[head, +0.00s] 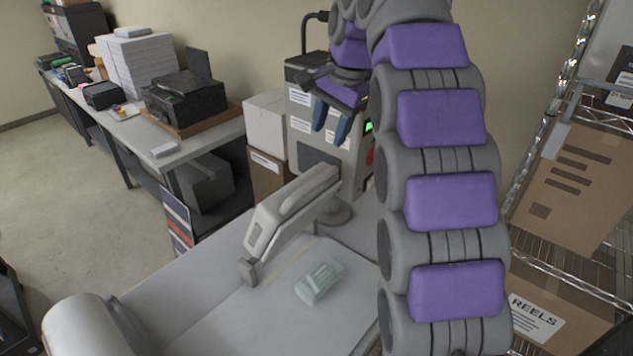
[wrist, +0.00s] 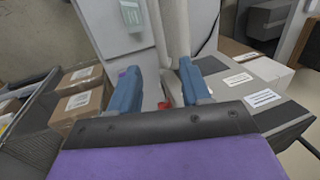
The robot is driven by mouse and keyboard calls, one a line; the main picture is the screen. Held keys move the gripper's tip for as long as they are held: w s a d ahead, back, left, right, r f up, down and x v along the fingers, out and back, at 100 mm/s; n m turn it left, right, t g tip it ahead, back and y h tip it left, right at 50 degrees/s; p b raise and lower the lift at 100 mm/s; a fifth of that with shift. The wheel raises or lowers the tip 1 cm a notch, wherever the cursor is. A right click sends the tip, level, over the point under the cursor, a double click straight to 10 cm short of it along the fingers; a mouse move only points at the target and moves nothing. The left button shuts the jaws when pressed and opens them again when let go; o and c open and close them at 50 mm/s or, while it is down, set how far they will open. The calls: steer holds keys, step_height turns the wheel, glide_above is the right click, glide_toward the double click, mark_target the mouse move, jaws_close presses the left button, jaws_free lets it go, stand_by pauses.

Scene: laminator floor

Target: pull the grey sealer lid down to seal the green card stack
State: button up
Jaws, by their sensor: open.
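The grey sealer lid (head: 288,208) is a long arm held raised and tilted over the work table, hinged at its far right end on a round base. The green card stack (head: 319,282) is a small pale-green wrapped bundle lying flat on the table in front of the lid. My gripper (head: 331,122) has blue fingers and is above and behind the lid, near the grey machine, touching neither lid nor stack. In the wrist view my gripper (wrist: 160,90) shows its two fingers spread with nothing clearly held between them.
A grey machine (head: 312,157) with a green light stands behind the lid. White and brown boxes (head: 265,125) sit left of it. A wire shelf with cartons (head: 572,190) is at the right. A grey roller (head: 85,325) is at the table's front left.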

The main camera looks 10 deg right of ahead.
mark_target(317, 179)
steer(key=x, duration=1.4)
jaws_close()
stand_by(0.5)
